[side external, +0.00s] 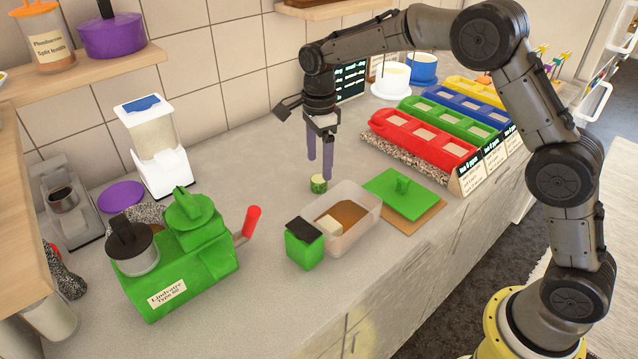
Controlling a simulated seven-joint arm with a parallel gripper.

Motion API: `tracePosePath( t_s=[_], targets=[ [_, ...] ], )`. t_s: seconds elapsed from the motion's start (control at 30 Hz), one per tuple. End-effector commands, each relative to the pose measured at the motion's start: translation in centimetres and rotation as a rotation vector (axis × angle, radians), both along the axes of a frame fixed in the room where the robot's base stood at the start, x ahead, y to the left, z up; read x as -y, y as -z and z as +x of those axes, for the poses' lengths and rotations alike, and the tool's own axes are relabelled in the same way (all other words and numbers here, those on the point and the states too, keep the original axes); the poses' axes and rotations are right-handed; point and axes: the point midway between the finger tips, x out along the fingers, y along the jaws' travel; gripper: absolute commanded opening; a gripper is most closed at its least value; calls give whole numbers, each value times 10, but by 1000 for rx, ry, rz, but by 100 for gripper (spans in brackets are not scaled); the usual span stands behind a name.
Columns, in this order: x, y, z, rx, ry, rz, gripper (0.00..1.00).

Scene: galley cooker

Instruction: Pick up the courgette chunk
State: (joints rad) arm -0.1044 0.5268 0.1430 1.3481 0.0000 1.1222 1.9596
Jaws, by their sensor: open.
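The courgette chunk (318,184) is a short green piece with a pale cut top. It stands on the grey counter in the middle of the side external view, just behind the clear container. My gripper (319,170) points down with its two purple fingers apart. The fingertips are right above or beside the chunk. I cannot tell from this one view whether they touch it or straddle it. The gripper holds nothing that I can see.
A clear container (362,236) with brown contents, a green box (304,247) and a green lid (403,189) stand close in front. A green machine (180,262) with a red handle is at left. Coloured trays (419,139) stand at right. Counter behind the chunk is clear.

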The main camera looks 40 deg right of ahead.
Motion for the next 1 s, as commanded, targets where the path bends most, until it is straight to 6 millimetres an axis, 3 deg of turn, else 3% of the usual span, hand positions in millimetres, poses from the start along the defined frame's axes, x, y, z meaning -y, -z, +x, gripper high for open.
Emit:
tracePosePath(
  t_s=[0.3,0.6,1.0],
  targets=[
    [-1,42,-1,-4,0,-1,82],
    [-1,45,0,-1,0,-1,81],
    [-1,45,0,-1,0,-1,9]
  ],
)
